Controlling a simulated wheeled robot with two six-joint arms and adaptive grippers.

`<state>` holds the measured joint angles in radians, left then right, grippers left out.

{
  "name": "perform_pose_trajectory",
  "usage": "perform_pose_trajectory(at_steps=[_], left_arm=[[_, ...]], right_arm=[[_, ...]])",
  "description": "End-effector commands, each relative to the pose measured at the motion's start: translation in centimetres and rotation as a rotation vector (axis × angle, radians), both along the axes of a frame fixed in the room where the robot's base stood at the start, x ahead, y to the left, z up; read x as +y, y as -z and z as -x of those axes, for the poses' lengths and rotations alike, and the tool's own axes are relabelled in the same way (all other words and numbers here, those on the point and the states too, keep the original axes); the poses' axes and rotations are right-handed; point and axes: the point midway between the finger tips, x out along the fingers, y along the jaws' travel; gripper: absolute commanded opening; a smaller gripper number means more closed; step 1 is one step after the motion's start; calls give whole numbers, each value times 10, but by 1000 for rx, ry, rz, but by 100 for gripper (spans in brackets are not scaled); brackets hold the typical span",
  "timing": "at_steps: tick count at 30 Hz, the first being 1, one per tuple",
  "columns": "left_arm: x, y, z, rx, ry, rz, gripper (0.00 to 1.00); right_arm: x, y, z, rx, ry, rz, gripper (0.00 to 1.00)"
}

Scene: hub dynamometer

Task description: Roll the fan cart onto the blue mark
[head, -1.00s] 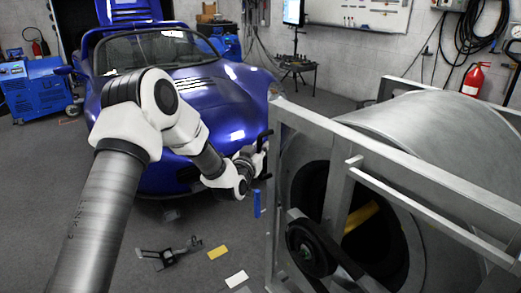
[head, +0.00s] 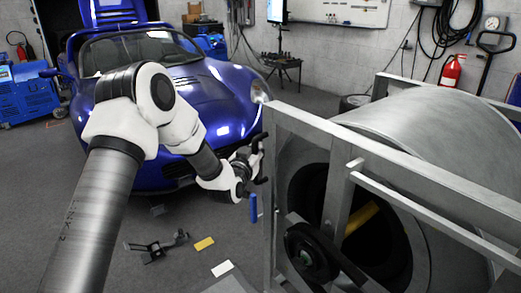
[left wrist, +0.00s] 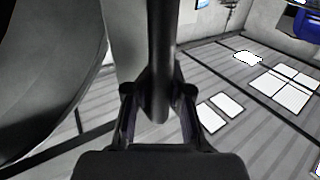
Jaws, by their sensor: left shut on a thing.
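The fan cart (head: 430,130), a large grey drum in a metal frame, fills the right of the head view. My left gripper (head: 257,160) is at the frame's left front post. In the left wrist view my left gripper (left wrist: 160,122) is shut on a dark upright bar (left wrist: 160,50), which looks like the cart's handle. A narrow blue strip (head: 253,208) shows just below the gripper, left of the frame; I cannot tell whether it is flat on the floor. My right gripper is not in view.
A yellow rectangle (head: 204,244) and a white one (head: 221,268) lie on the floor left of the cart. A dark metal stand (head: 157,247) lies near them. A blue car (head: 165,100) stands behind my arm. A red extinguisher (head: 452,71) is at the back wall.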

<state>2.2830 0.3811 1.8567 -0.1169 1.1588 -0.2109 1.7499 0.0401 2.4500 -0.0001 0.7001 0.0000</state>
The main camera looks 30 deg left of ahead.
Motion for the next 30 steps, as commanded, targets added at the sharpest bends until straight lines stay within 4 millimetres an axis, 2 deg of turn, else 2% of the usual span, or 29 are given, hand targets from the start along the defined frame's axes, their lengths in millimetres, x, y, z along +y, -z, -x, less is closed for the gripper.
perform_pose_trajectory(at_steps=[1, 4, 5, 6, 7, 16, 19, 23, 30], left_arm=[[9, -1, 1, -8, -24, 10, 0], [9, -1, 1, -6, -24, 10, 0], [9, 0, 1, -5, -24, 10, 24], [8, 0, 1, -4, -23, 10, 38], [8, 0, 1, -4, -22, 10, 43], [5, 1, 2, -1, -16, 8, 43], [4, 1, 10, 0, -15, 9, 43], [0, 1, 35, 1, -16, 12, 43], [-9, 1, 96, 0, -21, 15, 43]], right_arm=[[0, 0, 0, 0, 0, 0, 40], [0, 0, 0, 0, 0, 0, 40], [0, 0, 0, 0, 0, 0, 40], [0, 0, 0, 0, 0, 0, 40], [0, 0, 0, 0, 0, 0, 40], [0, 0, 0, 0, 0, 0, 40], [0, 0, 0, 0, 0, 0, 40], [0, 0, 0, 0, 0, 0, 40], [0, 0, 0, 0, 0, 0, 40]])
